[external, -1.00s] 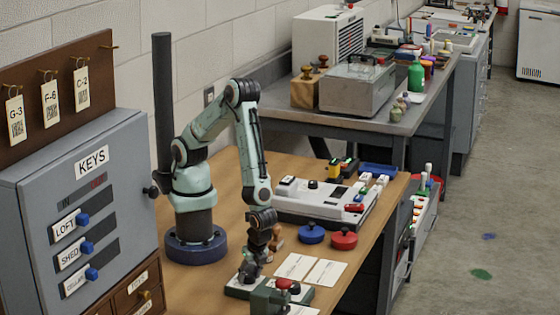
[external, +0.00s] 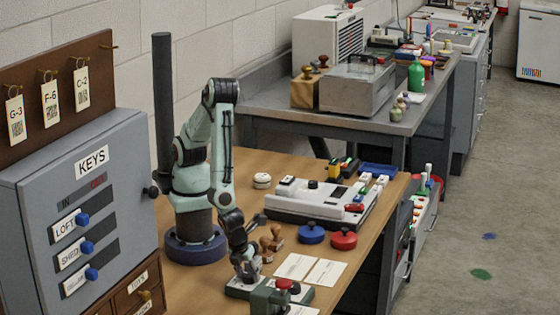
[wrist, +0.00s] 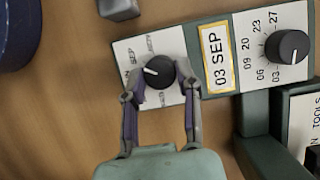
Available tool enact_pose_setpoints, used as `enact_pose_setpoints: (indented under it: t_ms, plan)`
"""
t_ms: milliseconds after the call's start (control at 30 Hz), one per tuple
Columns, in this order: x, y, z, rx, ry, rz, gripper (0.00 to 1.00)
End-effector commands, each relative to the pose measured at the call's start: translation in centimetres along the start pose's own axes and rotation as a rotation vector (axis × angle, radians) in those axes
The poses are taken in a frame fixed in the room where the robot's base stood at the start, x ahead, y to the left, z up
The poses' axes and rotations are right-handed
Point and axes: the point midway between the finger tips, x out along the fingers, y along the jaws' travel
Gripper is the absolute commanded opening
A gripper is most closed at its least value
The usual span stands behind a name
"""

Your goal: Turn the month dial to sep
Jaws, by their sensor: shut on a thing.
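The date unit, a pale panel with a green body, lies in the wrist view with its month dial (wrist: 158,72), a round black knob with a white pointer mark. My gripper (wrist: 160,90) is shut on the month dial, one finger on each side. The pointer faces left, towards the small printed months; not all of these are readable. The yellow-framed label (wrist: 218,54) reads "03 SEP". A second black dial (wrist: 287,46), ringed by day numbers, sits to its right. In the external view my gripper (external: 245,274) is over the unit (external: 236,289), and the dial is hidden.
Wooden stamps (external: 271,240) stand just behind the gripper. Blue (external: 311,233) and red (external: 343,238) round pieces and white cards (external: 310,268) lie to the right. A green device with a red knob (external: 283,285) stands close in front. The grey key cabinet (external: 85,210) is at left.

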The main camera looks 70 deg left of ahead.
Motion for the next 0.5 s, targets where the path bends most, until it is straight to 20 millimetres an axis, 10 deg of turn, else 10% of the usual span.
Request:
enact_pose_setpoints:
  t_ms: [500]
  plan:
    - [0.02, 0.14, 0.02, 0.138, 0.000, -0.056, 0.00]
